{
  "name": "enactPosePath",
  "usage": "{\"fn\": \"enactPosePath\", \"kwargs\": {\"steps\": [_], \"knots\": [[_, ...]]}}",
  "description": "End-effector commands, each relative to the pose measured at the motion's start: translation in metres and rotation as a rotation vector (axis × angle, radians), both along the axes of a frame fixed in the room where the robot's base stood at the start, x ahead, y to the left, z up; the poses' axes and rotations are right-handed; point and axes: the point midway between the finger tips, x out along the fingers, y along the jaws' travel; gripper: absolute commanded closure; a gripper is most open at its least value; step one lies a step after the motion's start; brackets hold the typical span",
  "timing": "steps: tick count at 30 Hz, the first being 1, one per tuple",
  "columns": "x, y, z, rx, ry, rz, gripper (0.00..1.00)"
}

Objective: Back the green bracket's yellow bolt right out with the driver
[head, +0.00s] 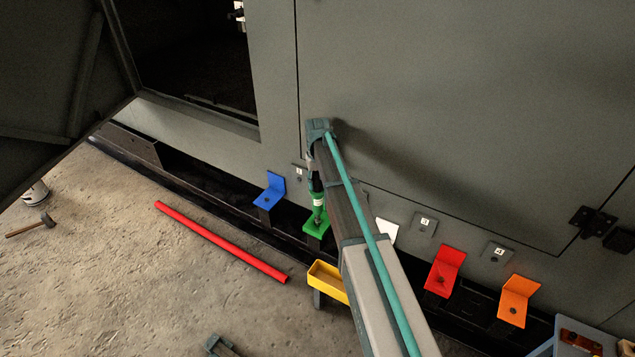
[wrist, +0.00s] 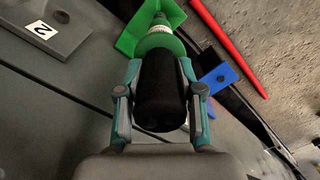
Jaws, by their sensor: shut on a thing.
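My gripper (wrist: 159,78) is shut on the driver (wrist: 160,98), which has a thick black grip and a green front end with a pale ring. In the head view the driver (head: 318,200) points down at the green bracket (head: 312,229), with its lower end at the bracket's foot plate. In the wrist view the driver's front end covers part of the green bracket (wrist: 128,38). The yellow bolt is hidden, so I cannot tell how far it stands out or whether the driver touches it.
A blue bracket (head: 270,188) is left of the green one; a white (head: 387,231), a red (head: 446,268) and an orange bracket (head: 517,299) are to the right. A yellow tray (head: 326,285) stands below. A red bar (head: 220,242) lies on the floor. The cabinet wall (head: 420,110) is close behind.

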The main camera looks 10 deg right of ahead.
Motion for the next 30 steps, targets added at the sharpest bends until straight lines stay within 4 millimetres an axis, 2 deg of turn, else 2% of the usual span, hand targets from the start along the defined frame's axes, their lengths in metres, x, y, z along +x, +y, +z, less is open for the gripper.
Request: {"fn": "enactPosePath", "kwargs": {"steps": [30], "knots": [[0.0002, 0.0, -0.009, 0.0, -0.001, 0.0, 1.0]]}}
